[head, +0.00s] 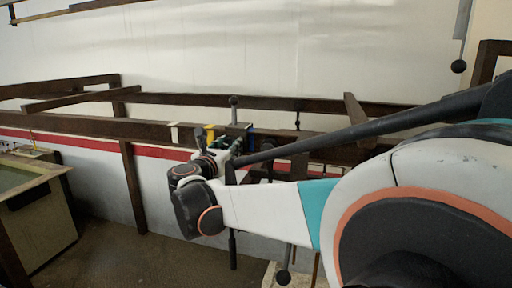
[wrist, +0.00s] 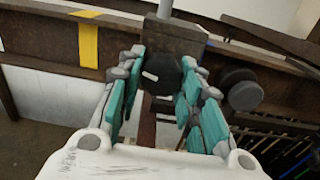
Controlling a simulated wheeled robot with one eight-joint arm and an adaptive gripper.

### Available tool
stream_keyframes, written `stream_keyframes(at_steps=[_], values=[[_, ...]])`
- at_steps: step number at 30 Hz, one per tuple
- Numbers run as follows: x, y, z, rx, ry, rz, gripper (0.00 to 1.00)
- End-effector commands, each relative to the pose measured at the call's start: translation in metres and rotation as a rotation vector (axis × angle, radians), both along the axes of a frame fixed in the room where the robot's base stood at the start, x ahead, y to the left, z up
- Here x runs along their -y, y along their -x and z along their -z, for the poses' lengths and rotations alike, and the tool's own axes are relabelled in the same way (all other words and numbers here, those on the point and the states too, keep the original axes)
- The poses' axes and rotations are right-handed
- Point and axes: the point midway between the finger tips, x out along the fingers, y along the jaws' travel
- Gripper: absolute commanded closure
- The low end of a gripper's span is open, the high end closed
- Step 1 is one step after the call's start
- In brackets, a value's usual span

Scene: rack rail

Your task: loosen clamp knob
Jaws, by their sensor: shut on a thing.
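The clamp knob (wrist: 160,73) is black with a white mark on its face, and it sits on the clamp block at the front of a brown rail. My gripper (wrist: 163,62) has its teal-padded fingers on both sides of the knob and is shut on it. In the head view my gripper (head: 223,146) is at the rail beside the brown clamp block (head: 238,130). My gripper and arm hide the knob there.
A second dark round knob (wrist: 240,89) stands close to the right of my fingers. A yellow strip (wrist: 89,45) marks the rail to the left. A bench (head: 35,190) stands at left.

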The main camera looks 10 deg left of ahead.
Motion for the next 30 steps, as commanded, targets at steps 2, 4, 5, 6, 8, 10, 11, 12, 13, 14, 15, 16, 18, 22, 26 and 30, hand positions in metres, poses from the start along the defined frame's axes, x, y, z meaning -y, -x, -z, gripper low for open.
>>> stream_keyframes(at_steps=[2, 4, 5, 6, 8, 10, 11, 12, 13, 14, 15, 16, 18, 22, 26, 30], values=[[0.0000, 0.0000, 0.0009, 0.001, -0.018, 0.000, 0.91], [-0.0002, 0.0001, 0.0021, 0.005, -0.062, 0.000, 0.91], [-0.0003, 0.0001, 0.0025, 0.007, -0.088, 0.000, 0.91], [-0.0006, 0.0001, 0.0029, 0.010, -0.127, 0.000, 0.91], [-0.0009, -0.0001, 0.0034, 0.015, -0.189, 0.000, 0.91], [-0.0014, -0.0002, 0.0029, 0.021, -0.258, 0.000, 0.91], [-0.0015, -0.0002, 0.0027, 0.023, -0.285, 0.000, 0.91], [-0.0016, -0.0002, 0.0024, 0.025, -0.317, 0.000, 0.91], [-0.0017, -0.0001, 0.0021, 0.026, -0.337, 0.000, 0.91], [-0.0017, -0.0001, 0.0018, 0.028, -0.356, 0.000, 0.91], [-0.0018, -0.0001, 0.0013, 0.029, -0.374, 0.000, 0.91], [-0.0018, -0.0001, 0.0009, 0.030, -0.385, 0.000, 0.91], [-0.0019, 0.0000, 0.0001, 0.031, -0.399, 0.000, 0.91], [-0.0019, 0.0000, -0.0006, 0.031, -0.403, 0.001, 0.91], [-0.0018, 0.0000, -0.0006, 0.031, -0.402, 0.001, 0.91], [-0.0018, 0.0000, -0.0006, 0.031, -0.401, 0.000, 0.46]])
